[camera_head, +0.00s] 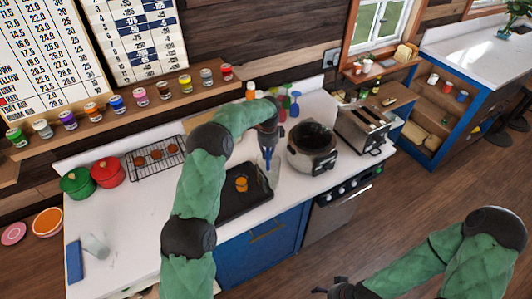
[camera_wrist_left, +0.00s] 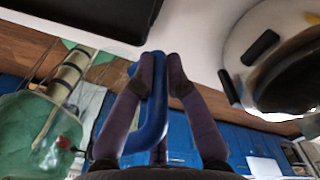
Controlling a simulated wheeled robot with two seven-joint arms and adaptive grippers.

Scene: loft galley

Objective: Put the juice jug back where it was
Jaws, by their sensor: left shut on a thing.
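The juice jug (camera_head: 264,164) looks clear with a blue handle, and stands out only faintly in the head view, between the black tray and the pot. My left gripper (camera_head: 268,140) is at its handle. In the left wrist view, the two fingers of my left gripper (camera_wrist_left: 160,75) are closed around the blue handle (camera_wrist_left: 152,125). Whether the jug touches the counter is unclear. My right gripper (camera_head: 325,291) is low in the head view, away from the counter, and its fingers are too small and dark to read.
A large pot (camera_head: 312,160) and a toaster (camera_head: 362,130) stand to the right. A cooling rack (camera_head: 137,167), red pot (camera_head: 107,174) and green pot (camera_head: 77,183) are at the left.

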